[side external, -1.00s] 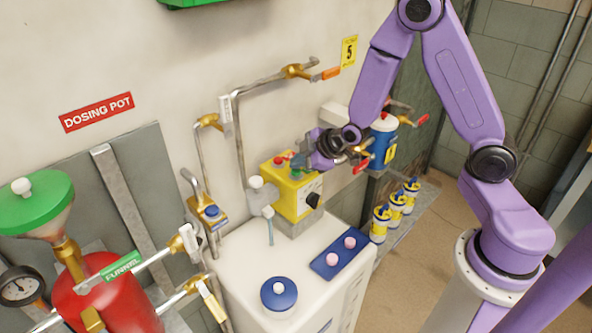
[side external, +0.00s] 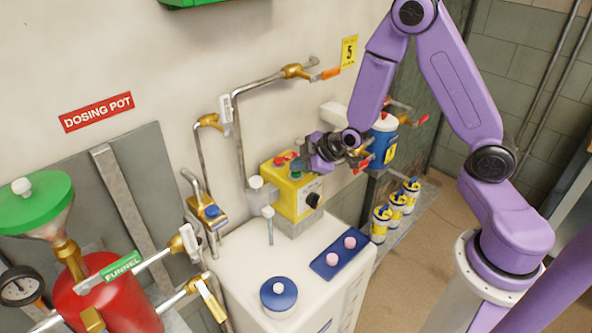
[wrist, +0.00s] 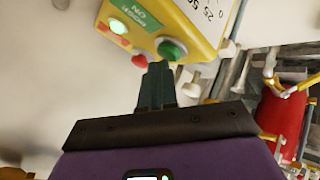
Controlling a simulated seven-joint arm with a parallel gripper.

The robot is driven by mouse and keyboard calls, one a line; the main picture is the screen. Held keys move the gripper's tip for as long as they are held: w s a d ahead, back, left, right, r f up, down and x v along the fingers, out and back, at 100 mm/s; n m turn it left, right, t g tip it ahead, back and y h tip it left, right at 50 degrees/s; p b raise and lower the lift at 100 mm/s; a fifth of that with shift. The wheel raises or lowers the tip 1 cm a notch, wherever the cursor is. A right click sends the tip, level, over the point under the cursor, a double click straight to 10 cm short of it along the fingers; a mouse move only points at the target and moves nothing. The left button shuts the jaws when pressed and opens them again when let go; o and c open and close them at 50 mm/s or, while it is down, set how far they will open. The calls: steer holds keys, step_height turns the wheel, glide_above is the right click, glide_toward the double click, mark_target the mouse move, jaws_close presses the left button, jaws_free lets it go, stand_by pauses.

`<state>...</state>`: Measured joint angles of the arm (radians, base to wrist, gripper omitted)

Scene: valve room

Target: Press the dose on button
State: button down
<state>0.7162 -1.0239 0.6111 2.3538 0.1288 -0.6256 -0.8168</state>
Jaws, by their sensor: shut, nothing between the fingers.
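The yellow control box (side external: 283,192) stands on the white cabinet against the wall. In the wrist view the box (wrist: 200,22) carries a "DOSE ON" label (wrist: 134,31), a green button (wrist: 172,49), a red button (wrist: 139,62) and a bright, lit-looking green round part (wrist: 119,26). The green button also shows in the side view (side external: 296,175). My gripper (side external: 297,163) is shut and empty, with its fingertips (wrist: 158,66) close to the green button. I cannot tell whether they touch it.
A black knob (side external: 313,200) juts from the box front. A white-capped grey fitting (side external: 257,190) stands left of the box. Pipes and valve handles are close behind and to the right.

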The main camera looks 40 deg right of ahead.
mark_target(299, 174)
steer(key=shift+r, duration=0.9)
step_height(299, 174, up, 5)
steer(key=shift+r, duration=0.1)
stand_by(0.6)
stand_by(0.5)
